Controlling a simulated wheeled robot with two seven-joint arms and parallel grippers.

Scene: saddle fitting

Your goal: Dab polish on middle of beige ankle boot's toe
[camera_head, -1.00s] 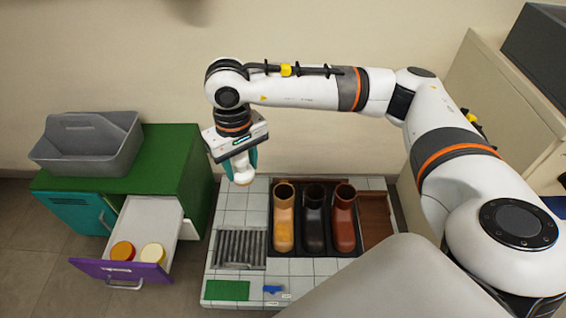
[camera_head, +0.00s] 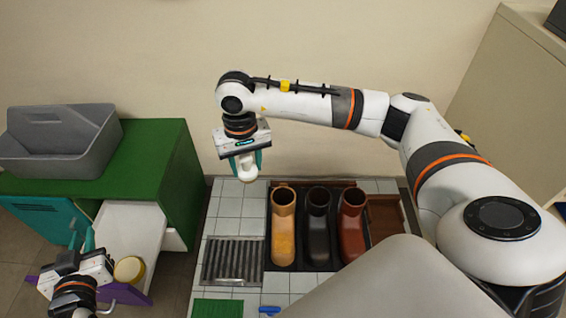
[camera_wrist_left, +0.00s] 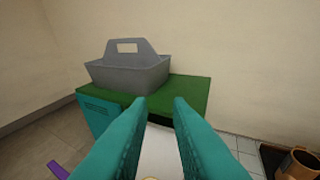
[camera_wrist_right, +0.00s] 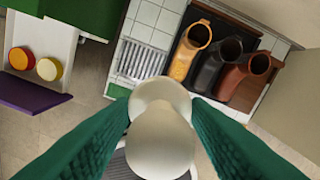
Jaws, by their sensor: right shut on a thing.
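The beige ankle boot (camera_head: 283,240) stands upright at the left of three boots in a dark tray; its toe points toward me and has an orange-yellow tint. It also shows in the right wrist view (camera_wrist_right: 188,52). My right gripper (camera_head: 247,165) is shut on a cream, round-headed dauber (camera_wrist_right: 160,130), held in the air above and left of the boots, apart from them. My left gripper (camera_head: 82,240) is open and empty over the drawer; its spread fingers show in the left wrist view (camera_wrist_left: 160,115).
A black boot (camera_head: 317,232) and a red-brown boot (camera_head: 352,228) stand beside the beige one. The open drawer (camera_head: 130,228) holds a yellow pot (camera_head: 129,269) and a red-lidded pot (camera_wrist_right: 21,58). A grey caddy (camera_head: 60,145) sits on the green cabinet. A ribbed grate (camera_head: 232,260) lies left of the boots.

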